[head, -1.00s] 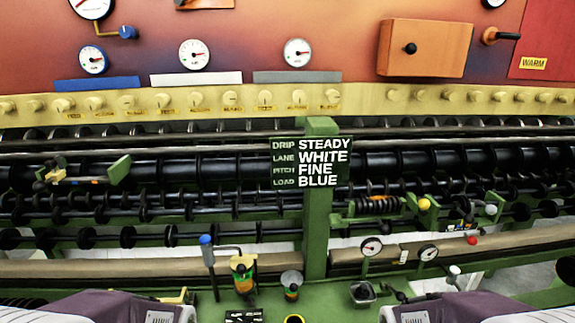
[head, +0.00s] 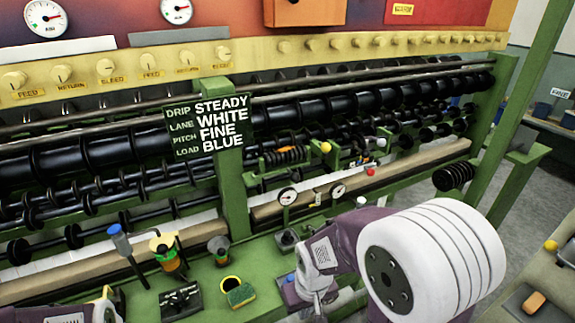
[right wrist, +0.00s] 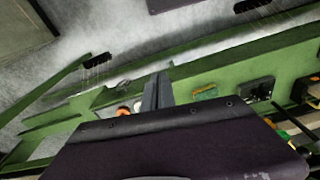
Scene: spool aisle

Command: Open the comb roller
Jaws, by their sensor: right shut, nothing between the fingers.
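I cannot tell for sure which part is the comb roller. A short ribbed black roller (head: 284,157) sits in a green bracket right of the sign in the head view, with a yellow ball knob (head: 325,147) close to its right end. My right gripper (head: 318,293) is low at the front of the machine, below and apart from that roller, partly hidden by my own arm. In the right wrist view its fingers (right wrist: 157,91) are together and empty, over the green frame. Only part of my left arm shows at the lower left; its gripper is out of view.
A dark sign (head: 208,125) hangs on a green post (head: 232,195). Another ribbed black roller (head: 453,176) is at the machine's right end. Grey floor is open at right.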

